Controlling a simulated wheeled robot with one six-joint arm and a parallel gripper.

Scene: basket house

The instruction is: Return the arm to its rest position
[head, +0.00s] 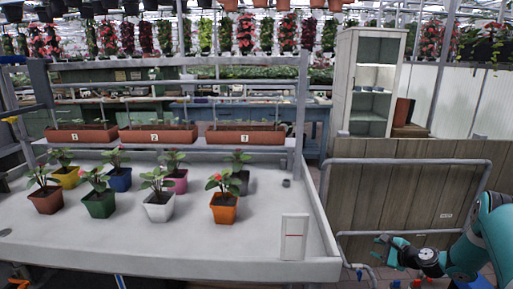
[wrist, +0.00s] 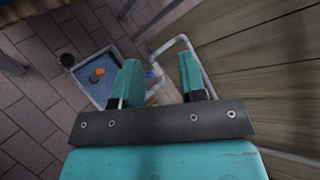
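My gripper (head: 386,248) is at the lower right in the head view, beside the wooden panel and to the right of the potting table, with my teal arm bent behind it. In the wrist view my gripper (wrist: 160,78) has its two teal fingers apart. Nothing is held between them. The fingers point down toward the floor.
The grey table (head: 265,225) holds several potted plants and ends left of my gripper. A wooden panel (head: 400,195) with a metal rail (head: 410,161) stands close by. In the wrist view a blue-grey tray (wrist: 102,93) with an orange item (wrist: 97,75) lies below.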

